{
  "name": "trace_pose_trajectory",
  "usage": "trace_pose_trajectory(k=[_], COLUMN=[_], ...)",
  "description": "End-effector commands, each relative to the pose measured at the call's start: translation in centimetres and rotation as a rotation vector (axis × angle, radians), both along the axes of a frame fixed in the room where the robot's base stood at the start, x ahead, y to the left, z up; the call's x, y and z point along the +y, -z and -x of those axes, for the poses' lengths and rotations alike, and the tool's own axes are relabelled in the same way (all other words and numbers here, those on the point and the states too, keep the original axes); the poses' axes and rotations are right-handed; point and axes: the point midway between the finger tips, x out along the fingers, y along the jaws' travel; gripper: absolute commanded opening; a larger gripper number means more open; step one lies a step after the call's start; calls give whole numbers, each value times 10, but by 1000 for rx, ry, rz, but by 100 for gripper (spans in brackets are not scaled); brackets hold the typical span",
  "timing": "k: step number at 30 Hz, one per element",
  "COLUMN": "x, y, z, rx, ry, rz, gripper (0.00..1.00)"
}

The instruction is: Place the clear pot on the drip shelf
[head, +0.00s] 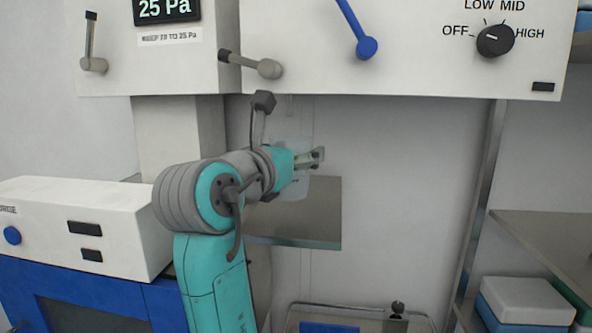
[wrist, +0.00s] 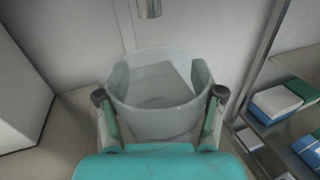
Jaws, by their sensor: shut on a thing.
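The clear pot (wrist: 160,118) is a see-through, open-topped vessel, upright between the two fingers of my gripper (wrist: 159,95) in the wrist view. The fingers press on its opposite sides. In the head view the pot (head: 295,187) shows faintly, partly hidden by my gripper (head: 308,158). The drip shelf (head: 322,225) looks like the grey metal plate on the wall below the white panel. The pot overlaps this plate in the picture; I cannot tell whether its base touches it.
A metal spout (wrist: 149,8) points down just beyond the pot. The white panel with levers (head: 400,45) overhangs the plate. A white and blue machine (head: 80,225) stands at left. A side shelf (head: 550,240) with boxes (head: 525,303) is at right.

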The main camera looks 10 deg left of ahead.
Motion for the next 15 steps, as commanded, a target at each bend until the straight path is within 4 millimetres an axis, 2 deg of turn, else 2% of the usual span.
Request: trace_pose_trajectory(k=[6,15], x=[0,0], y=[28,31], z=[0,1], rx=[2,0], ry=[0,0], rz=[2,1], gripper=[26,26])
